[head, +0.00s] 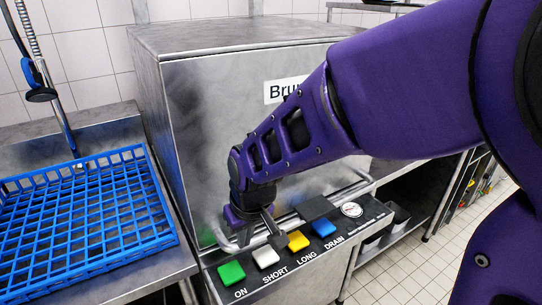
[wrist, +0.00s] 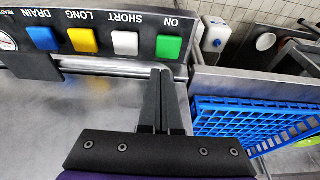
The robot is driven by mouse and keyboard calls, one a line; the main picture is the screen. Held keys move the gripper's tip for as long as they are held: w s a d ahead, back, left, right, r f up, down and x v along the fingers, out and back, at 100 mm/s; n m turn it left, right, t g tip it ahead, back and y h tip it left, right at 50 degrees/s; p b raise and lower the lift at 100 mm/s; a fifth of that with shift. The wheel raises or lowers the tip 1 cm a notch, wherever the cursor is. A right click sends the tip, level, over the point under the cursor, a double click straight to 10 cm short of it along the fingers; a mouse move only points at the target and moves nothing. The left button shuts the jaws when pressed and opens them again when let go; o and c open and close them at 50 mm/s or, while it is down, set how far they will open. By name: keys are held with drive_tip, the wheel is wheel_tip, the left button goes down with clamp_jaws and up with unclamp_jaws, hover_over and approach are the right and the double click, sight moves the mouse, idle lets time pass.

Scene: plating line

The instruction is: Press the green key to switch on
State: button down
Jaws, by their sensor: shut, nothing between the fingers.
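The green key (head: 231,272), labelled ON, is at the left end of the machine's control panel in the head view. It also shows in the wrist view (wrist: 168,47), where the panel appears upside down. My gripper (head: 277,240) is shut and empty, its dark fingers pointing down over the panel near the white key in the head view. In the wrist view the fingertips (wrist: 161,72) lie just short of the green key, with a small gap in the picture. I see no contact, and the height above the panel is hard to tell.
A white key (head: 266,257), a yellow key (head: 298,241) and a blue key (head: 324,228) sit in a row beside the green one, with a gauge (head: 351,210) beyond. A metal handle bar runs behind them. A blue rack (head: 165,224) stands at the left.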

sight(243, 273)
drive_tip(key=shift+d+r, duration=0.15)
drive_tip(key=shift+r, duration=0.1)
drive_tip(key=shift+s, duration=0.1)
drive_tip(key=b+x, duration=0.2)
drive_tip(key=x, duration=0.2)
drive_tip(key=b+x, duration=0.3)
drive_tip(key=x, duration=0.1)
drive_tip(key=b+x, duration=0.2)
drive_tip(key=x, duration=0.3)
drive_tip(key=shift+s+d+f, duration=0.15)
drive_tip(key=shift+s+d, duration=0.05)
drive_tip(key=shift+d, duration=0.05)
drive_tip(key=shift+f+b, duration=0.5)
drive_tip(key=shift+b, duration=0.05)
